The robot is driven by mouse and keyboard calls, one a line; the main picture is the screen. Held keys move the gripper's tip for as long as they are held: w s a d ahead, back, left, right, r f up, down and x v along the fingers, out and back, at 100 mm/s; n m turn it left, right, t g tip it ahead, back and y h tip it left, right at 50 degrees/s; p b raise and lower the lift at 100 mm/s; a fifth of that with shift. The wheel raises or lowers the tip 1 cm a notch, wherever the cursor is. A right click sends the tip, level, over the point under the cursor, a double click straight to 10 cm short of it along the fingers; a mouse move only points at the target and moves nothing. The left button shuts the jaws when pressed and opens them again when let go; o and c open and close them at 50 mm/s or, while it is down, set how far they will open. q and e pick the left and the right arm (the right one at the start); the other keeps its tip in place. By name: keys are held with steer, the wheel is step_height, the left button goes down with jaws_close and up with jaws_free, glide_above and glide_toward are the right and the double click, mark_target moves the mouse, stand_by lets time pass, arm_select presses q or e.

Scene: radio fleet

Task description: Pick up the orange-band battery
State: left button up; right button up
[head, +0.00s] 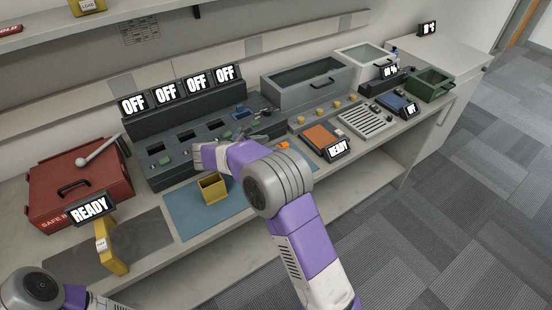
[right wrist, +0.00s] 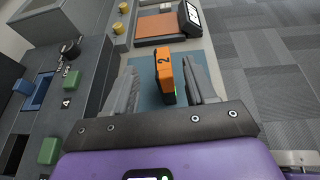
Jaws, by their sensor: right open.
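The orange-band battery (right wrist: 165,75) shows in the right wrist view as an upright orange and dark block marked 2. It is between the two grey fingers of my right gripper (right wrist: 161,80), with gaps visible on both sides. The jaws are open. In the head view, a small orange patch of the battery (head: 284,145) shows just right of my purple right hand, which hides much of the area around it. My right fingertips are hard to make out there. My left arm shows at the lower left, but its gripper is out of view.
A dark charger bank (head: 168,175) with several OFF displays stands behind the blue mat (head: 192,221). A yellow open box (head: 213,187) stands on the mat. An orange pad (head: 320,138) with a READY display lies to the right. A red case (head: 100,185) stands at left.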

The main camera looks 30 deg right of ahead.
mark_target(285, 143)
steer(key=b+x, duration=0.1)
steer(key=x, duration=0.3)
steer(key=f+b+x, duration=0.1)
steer(key=b+x, duration=0.1)
steer(key=x, duration=0.2)
steer(key=shift+a, duration=0.15)
steer(key=shift+r, duration=0.1)
steer(key=shift+a, duration=0.1)
steer(key=shift+c, duration=0.3)
jaws_close()
